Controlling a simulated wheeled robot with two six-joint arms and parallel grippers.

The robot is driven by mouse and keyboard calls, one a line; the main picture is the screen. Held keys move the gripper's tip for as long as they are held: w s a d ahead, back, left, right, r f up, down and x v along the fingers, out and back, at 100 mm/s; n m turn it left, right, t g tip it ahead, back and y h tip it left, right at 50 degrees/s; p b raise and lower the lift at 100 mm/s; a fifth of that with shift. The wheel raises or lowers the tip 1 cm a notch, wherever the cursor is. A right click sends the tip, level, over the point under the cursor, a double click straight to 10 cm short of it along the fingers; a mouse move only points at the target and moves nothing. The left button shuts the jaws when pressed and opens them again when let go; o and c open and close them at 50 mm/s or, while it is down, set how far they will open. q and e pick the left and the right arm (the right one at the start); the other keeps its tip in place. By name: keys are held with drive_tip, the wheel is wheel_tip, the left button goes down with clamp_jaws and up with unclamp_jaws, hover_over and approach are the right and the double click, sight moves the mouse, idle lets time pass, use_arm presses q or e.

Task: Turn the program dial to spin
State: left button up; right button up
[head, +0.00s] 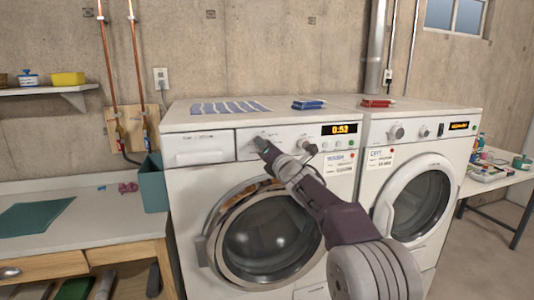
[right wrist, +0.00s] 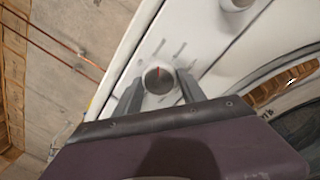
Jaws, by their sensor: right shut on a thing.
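The left machine, a white washing machine (head: 188,205), has a control panel with a display (head: 340,129) reading 0:53. In the right wrist view its round program dial (right wrist: 159,79) shows a red pointer line toward the top of the picture, with small printed marks around it that are too small to read. My right gripper (head: 262,145) reaches the panel from the lower right. Its fingers (right wrist: 158,92) are on either side of the dial, shut on it. In the head view the gripper mostly hides the dial. My left gripper is not in view.
A second knob (head: 309,147) sits to the right on the same panel. A dryer (head: 420,150) with its own dial stands at right. A striped cloth (head: 230,107), blue stack (head: 308,104) and red stack (head: 377,103) lie on top. A teal bin (head: 153,184) is at left.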

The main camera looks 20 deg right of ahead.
drive_tip(key=shift+a+n+g+h+b, duration=0.1)
drive_tip(key=shift+n+g+h+b, duration=0.25)
drive_tip(key=shift+n, duration=6.75)
drive_tip(key=shift+a+n+g+h+b, duration=0.15)
drive_tip(key=shift+n+g+b, duration=0.4)
drive_tip(key=shift+n, duration=6.55)
drive_tip(key=shift+d+m, duration=0.1)
drive_tip(key=shift+m, duration=0.2)
